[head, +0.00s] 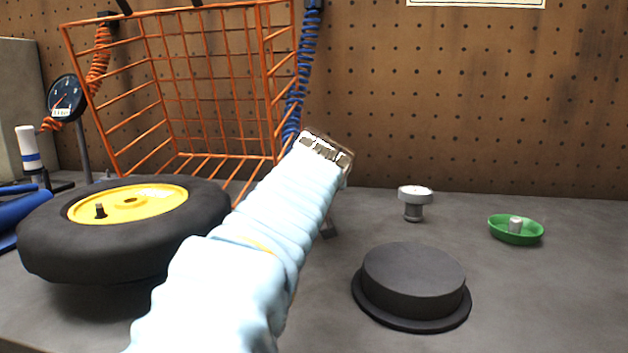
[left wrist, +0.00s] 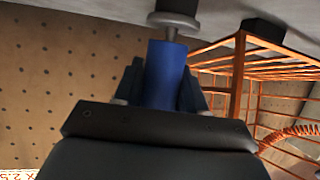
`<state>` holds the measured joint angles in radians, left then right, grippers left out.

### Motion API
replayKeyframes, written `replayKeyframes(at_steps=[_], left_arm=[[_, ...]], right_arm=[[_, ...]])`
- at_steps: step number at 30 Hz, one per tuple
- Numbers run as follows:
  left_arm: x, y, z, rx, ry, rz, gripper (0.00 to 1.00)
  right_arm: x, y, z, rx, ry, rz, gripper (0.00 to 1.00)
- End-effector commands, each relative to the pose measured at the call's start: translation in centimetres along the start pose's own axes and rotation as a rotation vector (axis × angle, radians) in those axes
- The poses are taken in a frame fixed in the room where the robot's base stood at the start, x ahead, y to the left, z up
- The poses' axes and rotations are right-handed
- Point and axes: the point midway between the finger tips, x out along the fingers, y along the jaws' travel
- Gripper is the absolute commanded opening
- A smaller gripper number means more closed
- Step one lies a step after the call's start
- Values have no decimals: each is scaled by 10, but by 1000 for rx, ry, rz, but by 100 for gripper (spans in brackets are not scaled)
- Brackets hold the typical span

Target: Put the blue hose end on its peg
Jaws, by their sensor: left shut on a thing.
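A coiled blue hose (head: 303,70) hangs in front of the pegboard at the right side of the orange basket. My left gripper (head: 328,150) reaches up close to its lower part; the sleeve and wrist cover the fingers in the head view. In the left wrist view my left gripper (left wrist: 163,90) is shut on the blue hose end (left wrist: 166,70), a smooth blue cylinder. A metal stem and grey collar (left wrist: 174,20) stand beyond the hose end; I cannot tell whether they belong to it. I cannot make out the hose's peg for certain. My right gripper is out of view.
An orange wire basket (head: 200,85) stands behind a black tyre (head: 60,245) with a yellow hub. A gauge (head: 66,97) is at far left. A silver-topped knob (head: 414,196), green dish (head: 500,234) and black round block (head: 412,280) stand on the bench, which is clear at right.

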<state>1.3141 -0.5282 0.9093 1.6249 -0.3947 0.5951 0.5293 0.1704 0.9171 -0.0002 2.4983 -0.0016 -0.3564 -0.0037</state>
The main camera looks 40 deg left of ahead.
Motion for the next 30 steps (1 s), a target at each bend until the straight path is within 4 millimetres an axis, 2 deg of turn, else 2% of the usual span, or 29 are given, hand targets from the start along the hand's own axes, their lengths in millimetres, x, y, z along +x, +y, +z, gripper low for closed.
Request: replayKeyframes(at_steps=[30], left_arm=[[-4, 0, 1, 0, 1, 0, 4]], right_arm=[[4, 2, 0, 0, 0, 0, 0]])
